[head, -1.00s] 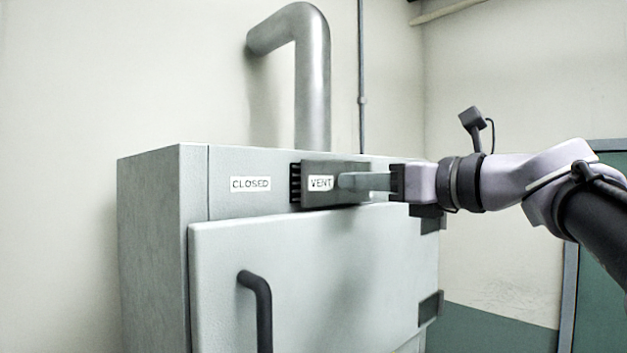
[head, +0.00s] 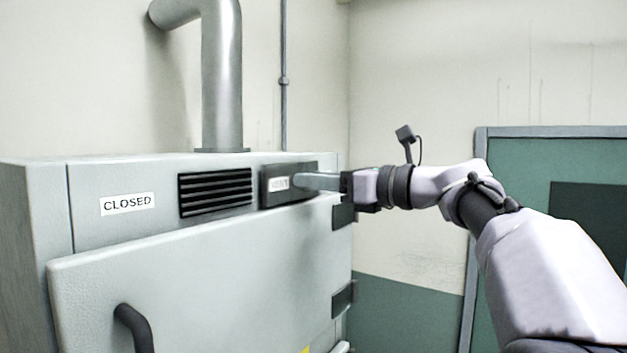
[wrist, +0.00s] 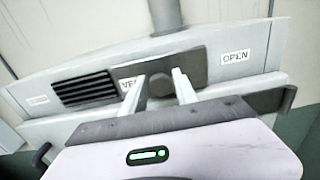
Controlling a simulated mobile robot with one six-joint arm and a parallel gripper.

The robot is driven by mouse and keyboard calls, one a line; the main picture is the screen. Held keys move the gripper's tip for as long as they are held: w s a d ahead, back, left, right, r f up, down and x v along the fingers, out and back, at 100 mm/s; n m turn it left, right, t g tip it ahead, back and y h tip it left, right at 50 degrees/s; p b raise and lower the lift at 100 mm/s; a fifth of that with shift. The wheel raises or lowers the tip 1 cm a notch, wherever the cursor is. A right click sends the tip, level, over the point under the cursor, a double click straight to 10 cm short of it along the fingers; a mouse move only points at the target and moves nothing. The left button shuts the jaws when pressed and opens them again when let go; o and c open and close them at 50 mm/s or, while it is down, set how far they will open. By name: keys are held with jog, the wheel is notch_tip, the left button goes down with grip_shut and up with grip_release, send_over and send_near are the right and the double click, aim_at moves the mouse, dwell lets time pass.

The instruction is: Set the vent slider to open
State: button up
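The vent slider (head: 267,196) is a dark plate labelled VENT on the upper front of the grey cabinet. It stands right of the slatted vent (head: 215,192), whose slats are uncovered. The wrist view shows the slider (wrist: 196,62) just left of the OPEN label (wrist: 236,56). My gripper (head: 308,181) reaches in from the right. The CLOSED label (head: 128,203) is left of the slats. In the head view my gripper hides the OPEN label.
The cabinet door (head: 200,280) with its dark handle (head: 134,326) lies below the slider. A metal pipe (head: 222,90) rises behind the cabinet top. A green framed panel (head: 545,160) stands at the right. The space before the cabinet's upper front is otherwise clear.

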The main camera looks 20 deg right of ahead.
jog(key=shift+o, duration=1.2)
jog(key=shift+w+d, duration=0.1)
jog(key=shift+d, duration=0.05)
jog(key=b+v, duration=0.3)
jog(key=v, duration=1.4)
jog(key=shift+d+b, duration=0.2)
jog(key=shift+b, duration=0.2)
